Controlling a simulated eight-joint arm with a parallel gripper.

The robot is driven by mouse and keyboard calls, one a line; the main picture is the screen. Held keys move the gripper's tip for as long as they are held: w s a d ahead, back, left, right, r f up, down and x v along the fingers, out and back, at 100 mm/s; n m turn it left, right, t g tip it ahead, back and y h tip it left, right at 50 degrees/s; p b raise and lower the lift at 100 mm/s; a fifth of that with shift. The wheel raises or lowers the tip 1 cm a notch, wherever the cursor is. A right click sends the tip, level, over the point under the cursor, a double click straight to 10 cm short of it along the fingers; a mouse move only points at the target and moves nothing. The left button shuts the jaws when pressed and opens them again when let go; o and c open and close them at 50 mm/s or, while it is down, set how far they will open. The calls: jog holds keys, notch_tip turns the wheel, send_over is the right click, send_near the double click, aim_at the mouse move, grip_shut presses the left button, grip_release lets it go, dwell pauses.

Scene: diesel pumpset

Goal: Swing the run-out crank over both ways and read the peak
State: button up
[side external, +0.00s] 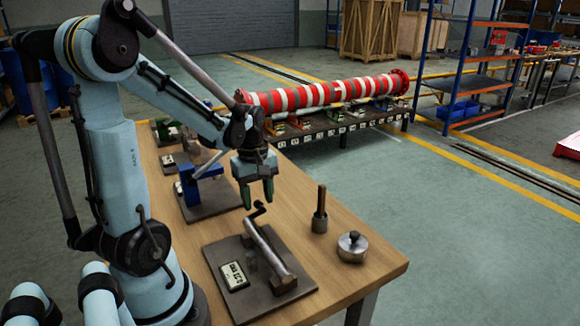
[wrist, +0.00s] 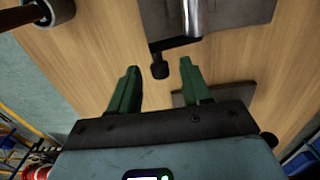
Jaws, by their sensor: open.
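The run-out rig stands on a dark plate (side external: 225,255) on the wooden bench. A grey metal shaft (side external: 268,248) lies across it, with a dark block at its near end. The dark crank (side external: 260,209) is at the far end of the shaft. A small display (side external: 233,276) sits on the plate; its digits are too small to read surely. My gripper (side external: 257,200) is open above the crank end. In the wrist view, the crank's dark knob (wrist: 160,69) shows between the two green fingertips (wrist: 159,67), apart from both. Its height relative to the fingers is unclear.
A dark post (side external: 320,212) and a round metal weight (side external: 351,247) stand right of the rig. A blue fixture (side external: 200,183) stands behind it on the bench (side external: 355,285). A red-and-white striped column (side external: 330,93) lies on a rack beyond. The bench's right edge is near.

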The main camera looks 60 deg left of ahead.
jog(key=shift+f, duration=0.25)
jog(key=shift+c, duration=0.3)
grip_shut()
jog(key=shift+w+f+g, duration=0.15)
jog(key=shift+f+g, duration=0.1)
jog(key=shift+g, duration=0.45)
jog(key=shift+o, duration=0.3)
grip_release()
notch_tip(320, 180, up, 12)
jog(key=w, duration=0.1)
